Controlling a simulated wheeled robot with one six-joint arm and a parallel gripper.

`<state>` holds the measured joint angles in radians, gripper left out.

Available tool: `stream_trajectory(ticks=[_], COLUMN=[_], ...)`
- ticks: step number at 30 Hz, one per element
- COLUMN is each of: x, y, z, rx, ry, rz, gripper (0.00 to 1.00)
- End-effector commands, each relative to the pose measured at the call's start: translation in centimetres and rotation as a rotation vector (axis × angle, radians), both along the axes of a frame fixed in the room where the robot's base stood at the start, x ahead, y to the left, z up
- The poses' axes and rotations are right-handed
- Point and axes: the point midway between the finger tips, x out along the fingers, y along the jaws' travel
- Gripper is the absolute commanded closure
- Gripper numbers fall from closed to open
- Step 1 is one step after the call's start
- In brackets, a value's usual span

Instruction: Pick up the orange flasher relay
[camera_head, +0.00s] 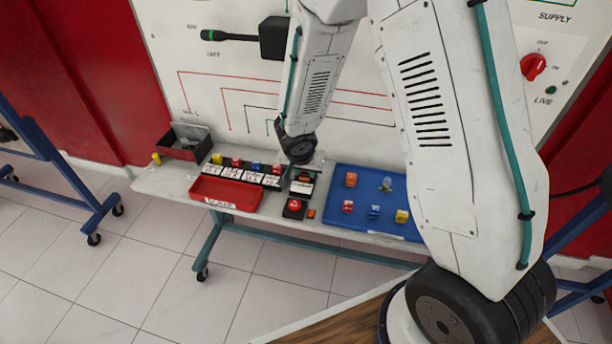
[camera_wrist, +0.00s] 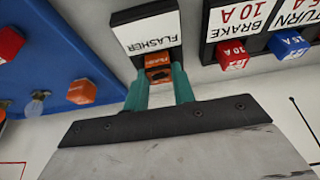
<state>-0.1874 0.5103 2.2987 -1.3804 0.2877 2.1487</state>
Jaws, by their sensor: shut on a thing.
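The orange flasher relay (camera_wrist: 158,62) is between the two teal fingers of my gripper (camera_wrist: 158,80) in the wrist view. The fingers are shut on its sides. It is right beside the white label reading FLASHER (camera_wrist: 148,33) on a black holder; I cannot tell whether it is still seated there. In the head view my gripper (camera_head: 301,168) is low over the bench, at the right end of the row of labelled holders, and the relay is mostly hidden.
Red and blue fuses (camera_wrist: 233,54) sit beside the flasher holder. A blue tray (camera_head: 345,222) with several coloured parts lies right. A red SCRAP tray (camera_head: 225,192), a black bin (camera_head: 183,143) and a hazard switch (camera_head: 294,206) are also on the bench. The upright panel (camera_head: 220,75) stands close behind.

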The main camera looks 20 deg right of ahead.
Motion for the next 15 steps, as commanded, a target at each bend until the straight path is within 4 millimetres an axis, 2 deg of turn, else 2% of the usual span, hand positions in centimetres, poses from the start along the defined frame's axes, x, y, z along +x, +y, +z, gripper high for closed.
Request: stream_trajectory(ticks=[8,15], x=[0.0,0.1], y=[0.0,0.0], z=[0.3,2.3], rx=[0.0,0.001], ry=[-0.001,-0.004], rz=[-0.001,-0.002], gripper=[0.96,0.96])
